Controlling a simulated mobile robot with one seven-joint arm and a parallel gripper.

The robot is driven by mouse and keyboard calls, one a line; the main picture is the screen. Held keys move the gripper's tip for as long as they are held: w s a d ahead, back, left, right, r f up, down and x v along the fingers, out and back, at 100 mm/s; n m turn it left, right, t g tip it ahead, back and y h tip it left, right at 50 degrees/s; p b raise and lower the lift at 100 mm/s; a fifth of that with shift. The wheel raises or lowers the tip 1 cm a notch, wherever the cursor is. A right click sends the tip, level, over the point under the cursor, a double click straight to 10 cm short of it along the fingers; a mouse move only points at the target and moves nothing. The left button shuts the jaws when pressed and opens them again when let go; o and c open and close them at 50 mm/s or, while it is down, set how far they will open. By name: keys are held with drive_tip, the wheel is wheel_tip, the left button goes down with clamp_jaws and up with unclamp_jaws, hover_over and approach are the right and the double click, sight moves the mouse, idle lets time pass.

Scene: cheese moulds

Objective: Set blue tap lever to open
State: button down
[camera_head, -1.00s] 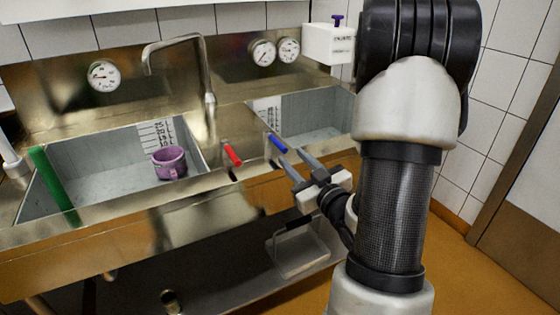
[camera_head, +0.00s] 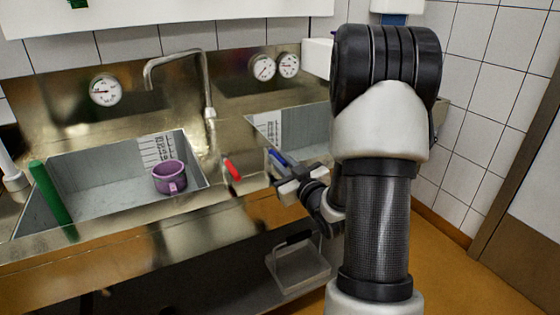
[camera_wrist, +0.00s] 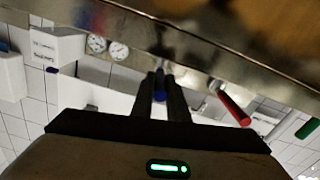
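The blue tap lever (camera_head: 277,156) sticks out at the front edge of the steel sink counter, left of my arm. My gripper (camera_head: 281,162) is at the lever, with a finger on each side of it. In the wrist view the lever (camera_wrist: 159,88) lies between the two dark fingers (camera_wrist: 160,96), which look closed against its sides. The fingers hide part of the lever and its base. The red tap lever (camera_head: 232,169) is to the left on the same edge and shows in the wrist view (camera_wrist: 235,109), apart from my gripper.
A purple mould (camera_head: 169,178) stands in the left basin (camera_head: 105,190). A green bar (camera_head: 52,196) lies across that basin's left end. The tap spout (camera_head: 208,85) rises between the basins. A tray (camera_head: 298,268) sits on the lower shelf.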

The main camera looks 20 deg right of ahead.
drive_tip(key=shift+d, duration=0.1)
idle(0.3)
drive_tip(key=d+n+y, duration=0.1)
drive_tip(key=y, duration=0.1)
drive_tip(key=shift+d+f+n+y+b, duration=0.1)
drive_tip(key=shift+d+n+y+b, duration=0.05)
drive_tip(key=shift+n+y+b, duration=0.25)
drive_tip(key=shift+w+d+n+g+y, duration=0.1)
drive_tip(key=shift+d+n+g+y, duration=0.1)
drive_tip(key=shift+d+n+y, duration=0.25)
drive_tip(key=shift+w+d+n+g+y, duration=0.1)
drive_tip(key=shift+d+n+g+y, duration=0.2)
drive_tip(key=shift+y, duration=0.35)
drive_tip(key=y, duration=0.1)
drive_tip(key=n+g+y, duration=0.1)
drive_tip(key=d+n+y, duration=0.1)
drive_tip(key=shift+w+n+p, duration=0.25)
drive_tip(key=shift+w+p, duration=0.05)
drive_tip(key=shift+p, duration=0.05)
drive_tip(key=shift+w+d+n+g+y+p, duration=0.15)
drive_tip(key=shift+w+d+n+g+y, duration=0.1)
drive_tip(key=shift+n+g+y, duration=0.35)
drive_tip(key=shift+w+d+n+g+y+p, duration=0.2)
drive_tip(key=shift+n+g+y, duration=0.2)
drive_tip(key=shift+y, duration=0.4)
drive_tip(key=shift+w+d+n+g+y+p, duration=0.15)
drive_tip(key=shift+d+n+g+y, duration=0.2)
drive_tip(key=shift+g+y, duration=0.3)
drive_tip(key=shift+a, duration=0.1)
